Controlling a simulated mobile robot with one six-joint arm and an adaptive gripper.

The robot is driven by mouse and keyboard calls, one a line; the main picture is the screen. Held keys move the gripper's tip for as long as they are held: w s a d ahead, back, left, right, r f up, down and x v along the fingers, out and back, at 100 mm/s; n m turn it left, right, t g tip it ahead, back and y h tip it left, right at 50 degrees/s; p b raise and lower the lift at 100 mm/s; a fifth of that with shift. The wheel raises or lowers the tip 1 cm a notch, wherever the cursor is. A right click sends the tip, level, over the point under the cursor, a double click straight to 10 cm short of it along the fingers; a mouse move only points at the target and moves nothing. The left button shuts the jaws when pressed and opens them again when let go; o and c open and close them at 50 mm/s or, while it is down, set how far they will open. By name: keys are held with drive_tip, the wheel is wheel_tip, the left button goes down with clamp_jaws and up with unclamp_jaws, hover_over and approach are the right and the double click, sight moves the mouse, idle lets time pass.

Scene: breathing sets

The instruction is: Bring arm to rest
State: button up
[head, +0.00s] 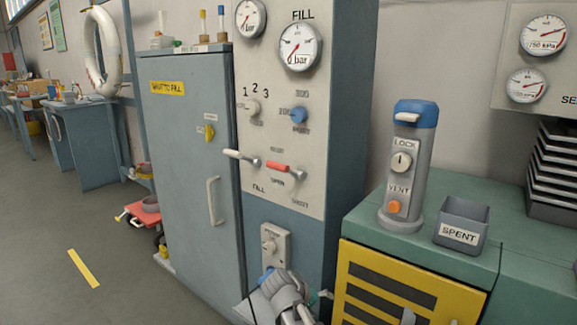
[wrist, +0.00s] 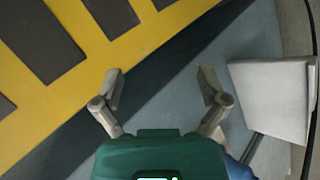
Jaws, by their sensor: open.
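My gripper (wrist: 161,85) is open and empty in the wrist view, its two fingers spread apart. Past the fingers are the yellow panel (wrist: 140,22) with dark slots and a blue-grey surface (wrist: 243,48). In the head view my arm shows low in the middle, in front of the base of the fill cabinet (head: 355,100) and below a small grey control box (head: 276,243). The fingertips are hard to make out there. I cannot tell whether anything touches the gripper.
A green-topped bench (head: 375,240) stands at the right with a grey blue-capped cylinder (head: 408,160) and a SPENT bin (head: 462,226) on it. A blue-grey locker (head: 190,125) with a handle stands left of the fill cabinet. The floor (head: 60,210) at the left is mostly open.

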drive_tip(key=shift+s+d+m+g+y+p, duration=1.9)
drive_tip(key=shift+s+d+y, duration=2.05)
drive_tip(key=shift+s, duration=1.75)
wheel_tip(320, 180, up, 37)
drive_tip(key=p, duration=3.8)
drive_tip(key=shift+w, duration=0.15)
